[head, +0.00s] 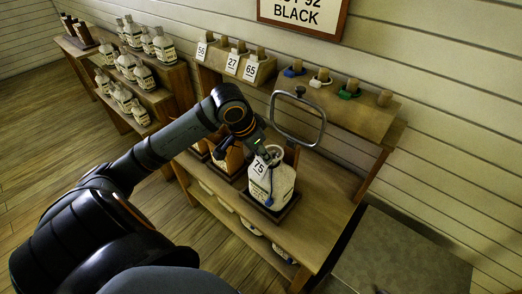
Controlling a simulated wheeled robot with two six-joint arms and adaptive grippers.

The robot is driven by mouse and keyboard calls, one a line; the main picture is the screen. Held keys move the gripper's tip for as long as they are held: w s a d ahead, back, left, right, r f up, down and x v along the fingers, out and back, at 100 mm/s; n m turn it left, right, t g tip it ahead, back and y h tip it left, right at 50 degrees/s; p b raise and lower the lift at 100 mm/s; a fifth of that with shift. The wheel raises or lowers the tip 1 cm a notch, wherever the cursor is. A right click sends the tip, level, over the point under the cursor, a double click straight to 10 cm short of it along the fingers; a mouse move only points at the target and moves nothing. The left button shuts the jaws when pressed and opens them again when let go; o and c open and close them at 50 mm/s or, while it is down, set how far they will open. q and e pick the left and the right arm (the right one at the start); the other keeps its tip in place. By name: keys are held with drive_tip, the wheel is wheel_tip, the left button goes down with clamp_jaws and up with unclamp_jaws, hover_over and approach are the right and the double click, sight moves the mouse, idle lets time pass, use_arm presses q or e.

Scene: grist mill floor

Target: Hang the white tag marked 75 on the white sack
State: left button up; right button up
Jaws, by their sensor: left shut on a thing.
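The white sack (283,186) stands upright on a dark base on the wooden bench. Its neck is partly hidden behind my left gripper. My left gripper (262,153) is at the sack's neck, shut on the white tag marked 75 (259,167). The tag's face shows in front of the upper left of the sack. I cannot tell whether its loop is around the neck or whether the tag touches the sack. My right gripper is not in view.
A metal hoop (323,128) stands just behind the sack. Tags marked 56 (201,50), 27 (232,63) and 65 (250,71) hang on a peg rack behind. Brown sacks (228,158) stand left of the white sack. A grey surface (405,255) lies at the lower right.

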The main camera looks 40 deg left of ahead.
sight(261, 162)
use_arm(q)
drive_tip(key=shift+f, duration=0.65)
idle(0.8)
drive_tip(key=shift+f+b, duration=0.9)
drive_tip(key=shift+f, duration=0.5)
drive_tip(key=shift+s+f, duration=0.1)
drive_tip(key=shift+f, duration=0.15)
idle(0.8)
drive_tip(key=o, duration=1.1)
drive_tip(key=shift+o, duration=0.2)
wheel_tip(261, 162, up, 6)
drive_tip(key=p, duration=0.7)
drive_tip(key=shift+p, duration=0.4)
